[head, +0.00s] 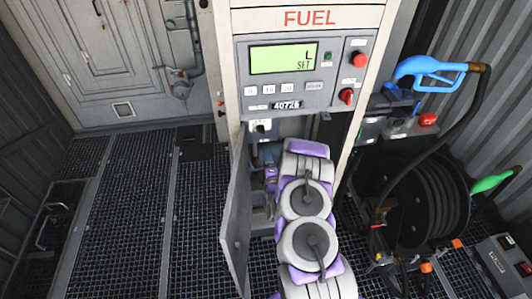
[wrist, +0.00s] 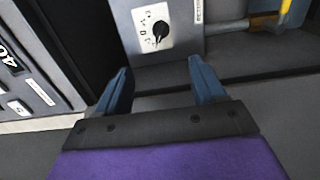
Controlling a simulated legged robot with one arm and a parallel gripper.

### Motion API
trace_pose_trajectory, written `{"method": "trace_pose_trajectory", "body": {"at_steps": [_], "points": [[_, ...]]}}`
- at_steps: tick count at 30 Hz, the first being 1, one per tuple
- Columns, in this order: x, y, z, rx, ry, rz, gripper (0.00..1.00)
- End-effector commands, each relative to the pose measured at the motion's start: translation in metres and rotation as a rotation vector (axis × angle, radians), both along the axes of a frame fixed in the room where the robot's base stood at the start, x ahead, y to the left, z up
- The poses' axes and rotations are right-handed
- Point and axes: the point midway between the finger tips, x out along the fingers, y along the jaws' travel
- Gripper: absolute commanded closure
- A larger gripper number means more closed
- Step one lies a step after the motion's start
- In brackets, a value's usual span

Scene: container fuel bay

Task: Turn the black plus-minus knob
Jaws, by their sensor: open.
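The black knob (wrist: 160,29) sits on a white plate with small dark markings, on the face of a grey box at the top of the wrist view. The markings are too small to read surely. My gripper (wrist: 162,78) is open, its two blue-grey fingers apart with nothing between them. The knob lies beyond the fingertips, roughly in line with the gap and apart from them.
An open cabinet door (head: 237,215) stands left of my arm. The panel has a green display (head: 283,58) and red knobs (head: 346,96) at its right. A hose reel (head: 425,190) and blue nozzle (head: 425,70) are at the right. The grated floor at left is clear.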

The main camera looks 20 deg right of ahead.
Motion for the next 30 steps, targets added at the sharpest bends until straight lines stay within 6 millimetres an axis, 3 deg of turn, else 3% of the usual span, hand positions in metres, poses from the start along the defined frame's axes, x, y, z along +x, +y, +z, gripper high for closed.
{"method": "trace_pose_trajectory", "body": {"at_steps": [12,17,22,30], "points": [[-0.008,0.002,0.001,-0.002,-0.003,-0.002,0.31],[-0.007,0.003,-0.001,0.030,-0.011,0.002,0.44],[-0.007,0.006,-0.006,0.212,-0.059,0.010,0.61],[-0.013,-0.001,-0.006,0.464,-0.136,0.006,0.62]]}}
